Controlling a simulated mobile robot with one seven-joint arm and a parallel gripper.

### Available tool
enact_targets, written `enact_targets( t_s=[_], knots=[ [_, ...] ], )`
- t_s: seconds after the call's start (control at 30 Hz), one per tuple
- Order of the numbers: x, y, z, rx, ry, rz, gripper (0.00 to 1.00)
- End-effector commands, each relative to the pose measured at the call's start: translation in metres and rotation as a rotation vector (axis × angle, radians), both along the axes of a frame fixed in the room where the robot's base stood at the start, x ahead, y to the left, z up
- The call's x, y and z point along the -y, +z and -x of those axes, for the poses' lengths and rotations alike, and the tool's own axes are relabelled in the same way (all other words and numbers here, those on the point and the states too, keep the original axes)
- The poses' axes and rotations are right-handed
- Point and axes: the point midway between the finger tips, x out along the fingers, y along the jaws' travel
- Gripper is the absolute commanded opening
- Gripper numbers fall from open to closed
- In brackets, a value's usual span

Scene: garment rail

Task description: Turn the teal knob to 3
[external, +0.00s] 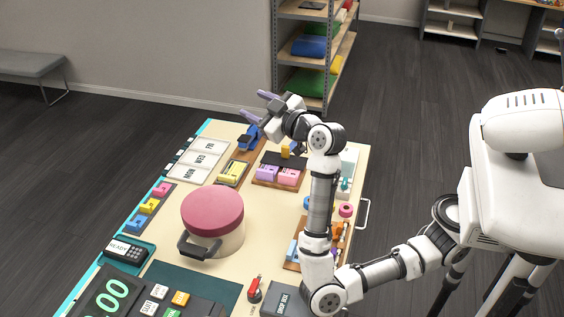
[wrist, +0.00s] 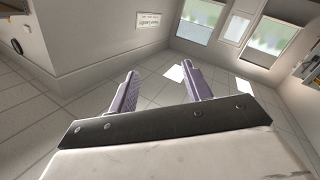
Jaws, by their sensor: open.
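My gripper (external: 256,104) is raised above the far end of the table in the external view, its two purple fingers spread and pointing left. The wrist view shows the same open gripper (wrist: 160,73) with nothing between the fingers. A small teal part (external: 345,185) shows on a white unit (external: 349,162) at the table's right side, partly beside my arm. It may be the teal knob, but it is too small to tell its shape or setting. No numbers can be read there. The gripper is well apart from it. The wrist view shows no knob.
The table (external: 262,205) is crowded. A lidded pot (external: 213,212) stands mid-table, with pink and purple blocks (external: 278,175) behind it. Day cards (external: 205,160) lie at the left. A shelf rack (external: 318,50) stands behind. The wrist view shows tiled floor (wrist: 70,110) and walls.

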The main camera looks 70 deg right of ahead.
Motion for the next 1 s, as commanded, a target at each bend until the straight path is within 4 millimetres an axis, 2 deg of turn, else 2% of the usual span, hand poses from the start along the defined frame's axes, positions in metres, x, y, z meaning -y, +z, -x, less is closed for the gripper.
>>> enact_targets(
  t_s=[0.03, 0.07, 0.1, 0.17, 0.2, 0.3, 0.4, 0.53, 0.63, 0.77, 1.0],
  knots=[
    [0.055, -0.024, 0.004, -0.137, -0.096, -0.021, 0.49],
    [0.085, -0.041, 0.009, -0.233, -0.144, -0.036, 0.49],
    [0.123, -0.066, 0.02, -0.366, -0.199, -0.063, 0.49],
    [0.173, -0.105, 0.045, -0.579, -0.256, -0.128, 0.49],
    [0.199, -0.131, 0.065, -0.715, -0.272, -0.182, 0.49],
    [0.239, -0.183, 0.116, -1.008, -0.242, -0.337, 0.49],
    [0.252, -0.216, 0.158, -1.209, -0.151, -0.488, 0.49],
    [0.253, -0.235, 0.191, -1.346, -0.037, -0.621, 0.49],
    [0.251, -0.241, 0.201, -1.387, 0.01, -0.668, 0.49],
    [0.25, -0.25, 0.203, -1.399, 0.022, -0.68, 0.49],
    [0.25, -0.289, 0.203, -1.4, 0.018, -0.677, 0.49]
  ],
)
